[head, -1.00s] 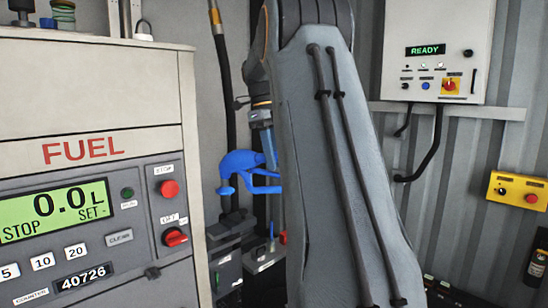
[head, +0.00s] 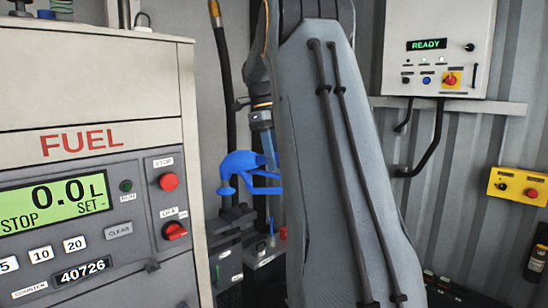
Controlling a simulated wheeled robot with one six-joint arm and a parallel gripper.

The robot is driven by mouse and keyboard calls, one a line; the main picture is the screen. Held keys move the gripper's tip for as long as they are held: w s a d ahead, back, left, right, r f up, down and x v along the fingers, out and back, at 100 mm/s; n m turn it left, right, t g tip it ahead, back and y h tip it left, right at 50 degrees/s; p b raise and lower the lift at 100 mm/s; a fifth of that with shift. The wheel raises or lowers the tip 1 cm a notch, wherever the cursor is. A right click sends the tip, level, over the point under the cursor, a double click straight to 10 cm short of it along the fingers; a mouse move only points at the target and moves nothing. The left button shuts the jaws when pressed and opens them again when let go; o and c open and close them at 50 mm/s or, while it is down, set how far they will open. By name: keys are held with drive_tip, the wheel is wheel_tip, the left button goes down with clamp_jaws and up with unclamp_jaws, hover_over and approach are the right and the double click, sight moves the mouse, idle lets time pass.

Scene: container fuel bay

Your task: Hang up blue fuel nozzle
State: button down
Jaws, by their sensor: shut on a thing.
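The blue fuel nozzle (head: 243,168) shows left of my large grey arm link, in the gap beside the fuel dispenser (head: 85,150). Its spout end points down and left. My gripper (head: 268,145) is at the nozzle's right side, mostly hidden behind my arm, and is shut on the nozzle. A dark bracket or holder (head: 232,217) stands below the nozzle, beside the dispenser. I cannot tell whether the nozzle touches it.
The dispenser's panel shows 0.0 L and STOP, with red knobs (head: 169,182). A black hose (head: 224,80) runs down the wall behind. A control box (head: 436,50) reading READY and a yellow switch box (head: 517,186) are at right. My arm hides the middle.

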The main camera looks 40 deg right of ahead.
sight(273, 174)
drive_tip(key=shift+f, duration=0.55)
drive_tip(key=shift+w+b+x, duration=0.2)
drive_tip(key=shift+b+x, duration=0.55)
drive_tip(key=shift+x, duration=0.35)
drive_tip(key=shift+w+b+x, duration=0.2)
drive_tip(key=shift+b+x, duration=0.55)
drive_tip(key=shift+x, duration=0.35)
drive_tip(key=shift+a+f, duration=0.1)
drive_tip(key=shift+a, duration=0.1)
drive_tip(key=c, duration=1.4)
unclamp_jaws()
drive_tip(key=shift+b+v, duration=1)
drive_tip(key=shift+v, duration=3)
